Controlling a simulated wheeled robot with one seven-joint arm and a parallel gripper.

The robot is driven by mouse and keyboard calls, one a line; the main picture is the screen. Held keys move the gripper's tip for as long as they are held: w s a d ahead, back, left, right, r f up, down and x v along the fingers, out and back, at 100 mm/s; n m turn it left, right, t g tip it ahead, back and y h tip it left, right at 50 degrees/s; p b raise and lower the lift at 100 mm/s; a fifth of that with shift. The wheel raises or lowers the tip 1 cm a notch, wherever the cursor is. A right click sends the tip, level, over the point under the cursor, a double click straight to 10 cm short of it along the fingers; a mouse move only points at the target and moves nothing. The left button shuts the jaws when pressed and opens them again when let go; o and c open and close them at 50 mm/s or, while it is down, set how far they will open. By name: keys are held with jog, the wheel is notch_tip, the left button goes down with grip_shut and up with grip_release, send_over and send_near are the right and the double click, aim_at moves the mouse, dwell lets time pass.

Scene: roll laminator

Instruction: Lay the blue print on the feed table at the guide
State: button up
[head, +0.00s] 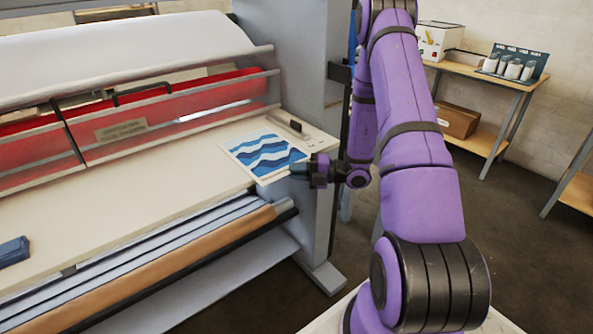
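The blue print (264,154), a white sheet with dark and light blue waves, is at the right end of the pale feed table (130,205). It looks flat, but I cannot tell whether it rests fully on the table or is slightly above it. A small grey bar with a dark knob (290,124), possibly the guide, is just behind the print's right side. My gripper (312,171) is at the print's right edge, low by the table's end. Its fingertips are too small and dark to show whether they pinch the sheet.
Red guards (170,115) and a white roll (120,50) run behind the table. A dark blue folded item (13,251) lies at the table's left front. A wooden bench (480,75) with a white box and bottles stands at the back right. The table's middle is clear.

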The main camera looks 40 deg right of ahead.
jog(key=shift+o, duration=1)
jog(key=v, duration=1.2)
jog(key=s+a+r+n+g+h, duration=0.25)
jog(key=a+r+n+g, duration=0.35)
jog(key=a+r+n, duration=0.4)
jog(key=s+a+r+n+g+h, duration=0.1)
jog(key=s+a+r+n+g, duration=0.2)
jog(key=a+r+n+g, duration=0.55)
jog(key=s+a+r+n+t+h, duration=0.4)
jog(key=s+r+n+t+h, duration=0.4)
jog(key=n, duration=1.7)
jog(key=s+r+h, duration=0.2)
jog(key=s+r, duration=0.3)
jog(key=shift+s, duration=0.2)
